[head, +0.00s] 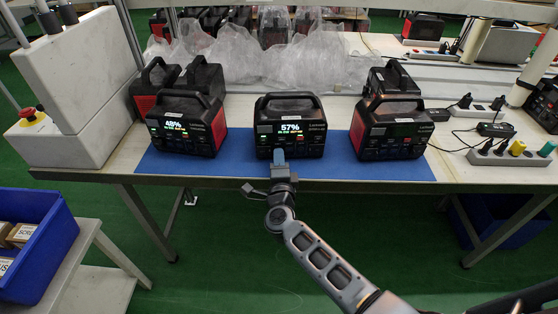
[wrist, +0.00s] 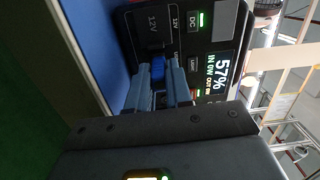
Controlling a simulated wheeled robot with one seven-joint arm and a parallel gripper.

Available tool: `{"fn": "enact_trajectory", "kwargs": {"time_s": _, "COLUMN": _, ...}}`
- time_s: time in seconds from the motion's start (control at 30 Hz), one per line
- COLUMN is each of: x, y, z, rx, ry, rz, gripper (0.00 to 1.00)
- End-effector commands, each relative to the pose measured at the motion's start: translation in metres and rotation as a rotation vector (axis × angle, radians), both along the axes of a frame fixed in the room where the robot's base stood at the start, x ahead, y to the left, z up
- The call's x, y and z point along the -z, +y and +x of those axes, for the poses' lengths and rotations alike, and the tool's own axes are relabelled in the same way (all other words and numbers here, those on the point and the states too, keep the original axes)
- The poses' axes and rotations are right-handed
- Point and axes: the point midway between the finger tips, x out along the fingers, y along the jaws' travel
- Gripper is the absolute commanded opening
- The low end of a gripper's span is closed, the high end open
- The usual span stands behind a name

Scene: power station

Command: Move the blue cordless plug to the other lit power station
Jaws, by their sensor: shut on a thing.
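The middle power station (head: 291,112) is lit and reads 57%. Its front panel (wrist: 185,30) fills the upper part of the wrist view. The left power station (head: 187,122) is lit and reads 48%. The right power station (head: 391,125) has a dark display. My gripper (head: 279,156) is at the lower front of the middle station. Its two fingers are shut on the blue plug (wrist: 157,67), which sits against a socket on that panel. The fingers hide much of the plug, and I cannot tell how deep it sits.
The stations stand on a blue mat (head: 240,170) along the table's front edge. More stations stand behind the left and right ones. Power strips (head: 508,154) with plugs and cables lie at right. A grey machine (head: 75,90) bounds the left side. Plastic wrap (head: 235,55) lies behind.

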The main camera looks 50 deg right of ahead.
Motion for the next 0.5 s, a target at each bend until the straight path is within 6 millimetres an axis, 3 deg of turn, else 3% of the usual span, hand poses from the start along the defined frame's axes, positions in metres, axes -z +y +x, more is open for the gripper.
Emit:
{"fn": "enact_trajectory", "kwargs": {"time_s": 0.47, "x": 0.0002, "y": -0.003, "z": 0.0025, "rx": 0.0, "ry": 0.0, "rz": 0.0, "gripper": 0.0}}
{"fn": "enact_trajectory", "kwargs": {"time_s": 0.5, "x": 0.0003, "y": -0.0032, "z": 0.0027, "rx": 0.0, "ry": 0.0, "rz": 0.0, "gripper": 0.2}}
